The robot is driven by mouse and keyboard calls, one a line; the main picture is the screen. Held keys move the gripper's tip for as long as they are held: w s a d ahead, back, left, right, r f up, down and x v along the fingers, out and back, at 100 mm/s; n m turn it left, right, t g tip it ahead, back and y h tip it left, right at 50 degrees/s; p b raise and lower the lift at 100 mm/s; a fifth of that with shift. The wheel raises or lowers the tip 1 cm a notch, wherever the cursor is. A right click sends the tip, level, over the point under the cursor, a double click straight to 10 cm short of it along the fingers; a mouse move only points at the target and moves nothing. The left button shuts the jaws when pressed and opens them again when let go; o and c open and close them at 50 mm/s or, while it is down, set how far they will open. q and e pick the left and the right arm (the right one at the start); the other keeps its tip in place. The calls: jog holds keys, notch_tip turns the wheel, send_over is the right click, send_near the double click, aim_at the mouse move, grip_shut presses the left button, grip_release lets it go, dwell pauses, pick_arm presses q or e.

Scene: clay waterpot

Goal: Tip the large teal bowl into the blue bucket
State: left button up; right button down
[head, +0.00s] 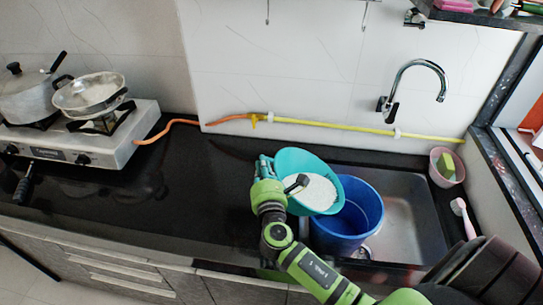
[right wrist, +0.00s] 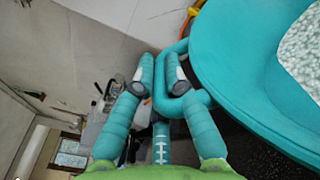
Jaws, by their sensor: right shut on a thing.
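The large teal bowl (head: 290,160) is held up over the left part of the blue bucket (head: 365,220) and seems to lean toward it. White grainy stuff (head: 318,192) lies in the bowl, and none is seen falling. My right gripper (head: 265,166) is at the bowl's left side. In the right wrist view my gripper (right wrist: 160,76) is shut on the loop handle of the bowl (right wrist: 235,60). The bucket stands upright in the sink, its inside partly hidden by the bowl. My left gripper is in neither view.
The metal sink (head: 408,215) surrounds the bucket, with a tap (head: 415,68) on the wall above. A pink cup with a sponge (head: 446,166) stands right of the sink. The stove (head: 90,140) with pans is far left. The dark counter (head: 180,180) between is clear.

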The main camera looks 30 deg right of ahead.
jog(key=shift+s+d+r+m, duration=0.3)
jog(key=shift+d+r+m, duration=0.25)
jog(key=shift+d, duration=0.2)
dwell(0.7)
jog(key=shift+d+r+p, duration=0.15)
jog(key=shift+r+p, duration=0.05)
jog(key=shift+p, duration=0.2)
jog(key=shift+s+d+r+m+p, duration=0.3)
jog(key=shift+d+r+m+p, duration=0.1)
jog(key=shift+d+r, duration=0.2)
jog(key=shift+d, duration=0.15)
jog(key=shift+s+d+r, duration=0.15)
jog(key=shift+d, duration=0.05)
dwell(1.0)
jog(key=shift+s+d+r+m+p, duration=0.2)
jog(key=shift+d+r+m+p, duration=0.1)
jog(key=shift+d+m, duration=0.1)
jog(key=shift+s+d+r+m+p, duration=0.15)
jog(key=shift+d+r+m, duration=0.1)
jog(key=shift+d, duration=0.15)
jog(key=shift+d, duration=0.15)
dwell(0.9)
